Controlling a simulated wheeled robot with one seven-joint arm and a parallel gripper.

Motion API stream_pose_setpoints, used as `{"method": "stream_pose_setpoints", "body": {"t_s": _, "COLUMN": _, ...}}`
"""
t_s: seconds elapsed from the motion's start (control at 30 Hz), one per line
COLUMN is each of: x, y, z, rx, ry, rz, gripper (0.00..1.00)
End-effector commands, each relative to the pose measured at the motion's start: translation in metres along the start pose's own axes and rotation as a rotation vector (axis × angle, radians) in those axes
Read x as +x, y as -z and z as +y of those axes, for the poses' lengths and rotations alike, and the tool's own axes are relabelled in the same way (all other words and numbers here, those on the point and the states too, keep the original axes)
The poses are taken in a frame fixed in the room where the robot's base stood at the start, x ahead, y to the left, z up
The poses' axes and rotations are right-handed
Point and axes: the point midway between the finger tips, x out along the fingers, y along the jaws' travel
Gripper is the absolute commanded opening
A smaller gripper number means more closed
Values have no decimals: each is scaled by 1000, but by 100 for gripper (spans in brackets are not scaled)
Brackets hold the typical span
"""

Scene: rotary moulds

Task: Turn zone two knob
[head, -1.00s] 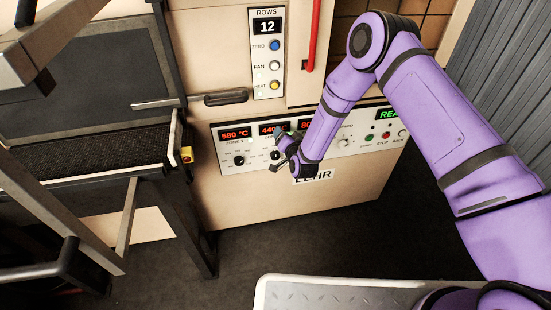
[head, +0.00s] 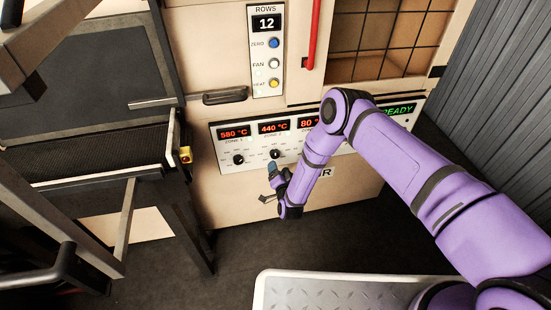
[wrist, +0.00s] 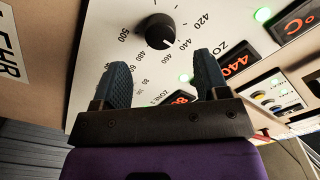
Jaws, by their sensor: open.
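The zone two knob (head: 275,154) is a black round knob on the white lehr control panel, below the red 440 °C display (head: 274,128). In the wrist view the knob (wrist: 158,32) sits ahead of the fingertips, amid printed numbers from 420 to 500, with a small white mark on its lower right side. My gripper (head: 268,184) is below the knob in the head view. In the wrist view my gripper (wrist: 163,68) is open, with its two blue fingers apart and nothing between them. The knob is not between the fingers.
The zone one knob (head: 238,160) and its 580 °C display (head: 234,133) are to the left. My arm covers part of the panel's right side. A ROWS panel (head: 267,50) is above. A dark-framed machine (head: 85,90) stands left; dark floor (head: 235,250) is open below.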

Motion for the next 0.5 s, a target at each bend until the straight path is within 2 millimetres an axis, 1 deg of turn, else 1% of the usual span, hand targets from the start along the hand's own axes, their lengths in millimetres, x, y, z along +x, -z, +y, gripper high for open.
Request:
{"method": "stream_pose_setpoints", "body": {"t_s": 0.03, "x": 10, "y": 1, "z": 0, "rx": 0, "ry": 2, "rz": 3, "gripper": 68}}
{"method": "stream_pose_setpoints", "body": {"t_s": 0.2, "x": 38, "y": 1, "z": 0, "rx": 0, "ry": 1, "rz": 2, "gripper": 68}}
{"method": "stream_pose_setpoints", "body": {"t_s": 0.33, "x": 53, "y": 0, "z": 0, "rx": -1, "ry": 1, "rz": 1, "gripper": 68}}
{"method": "stream_pose_setpoints", "body": {"t_s": 0.5, "x": 62, "y": 0, "z": 0, "rx": -1, "ry": 0, "rz": 0, "gripper": 68}}
